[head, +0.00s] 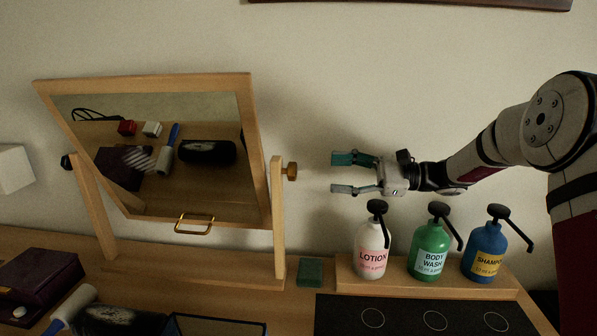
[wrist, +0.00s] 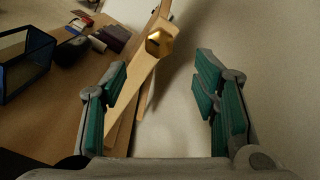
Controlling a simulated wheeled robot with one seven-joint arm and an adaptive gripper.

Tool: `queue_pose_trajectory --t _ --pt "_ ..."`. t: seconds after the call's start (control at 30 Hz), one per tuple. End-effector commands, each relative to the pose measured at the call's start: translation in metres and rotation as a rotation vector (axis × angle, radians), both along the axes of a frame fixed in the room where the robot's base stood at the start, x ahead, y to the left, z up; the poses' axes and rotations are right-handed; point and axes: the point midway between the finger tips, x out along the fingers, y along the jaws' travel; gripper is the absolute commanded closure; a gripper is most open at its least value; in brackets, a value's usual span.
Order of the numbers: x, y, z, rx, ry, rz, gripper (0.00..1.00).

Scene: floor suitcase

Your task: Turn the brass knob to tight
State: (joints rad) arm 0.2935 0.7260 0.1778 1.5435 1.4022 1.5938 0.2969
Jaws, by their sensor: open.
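The brass knob (head: 291,171) sits on the outer right side of the mirror stand's right post (head: 278,225). In the wrist view the knob (wrist: 159,42) is a faceted brass piece with a dark mark on its face, at the top of the wooden post. My gripper (head: 343,172) is open and empty, to the right of the knob and apart from it, with its fingers pointing at it. In the wrist view its green-padded fingers (wrist: 163,85) stand wide apart, and the knob shows beyond them, between their lines. The tilted mirror (head: 160,150) hangs between the posts.
Lotion (head: 371,250), body wash (head: 430,250) and shampoo (head: 485,252) pump bottles stand on a wooden riser below my arm. A small green block (head: 311,272) lies by the post. A dark purple case (head: 38,283) and a roller brush (head: 72,307) are at left.

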Motion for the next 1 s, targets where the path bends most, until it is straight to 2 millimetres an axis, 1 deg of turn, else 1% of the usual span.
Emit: queue_pose_trajectory --t 0.03,0.3,0.5,0.6,0.7,0.97,1.0 --pt "-0.001 0.012 0.001 0.0 0.001 0.005 0.45" --pt "0.0 0.064 0.001 -0.001 0.0 0.004 0.45" --pt "0.002 0.091 0.0 -0.002 0.0 0.002 0.45" --pt "0.002 0.098 -0.001 -0.002 0.0 0.002 0.45" --pt "0.003 0.102 -0.001 -0.002 0.0 0.001 0.45" --pt "0.003 0.102 -0.001 -0.001 0.0 0.0 0.45" --pt "0.003 0.102 -0.001 -0.001 0.0 0.0 0.52"
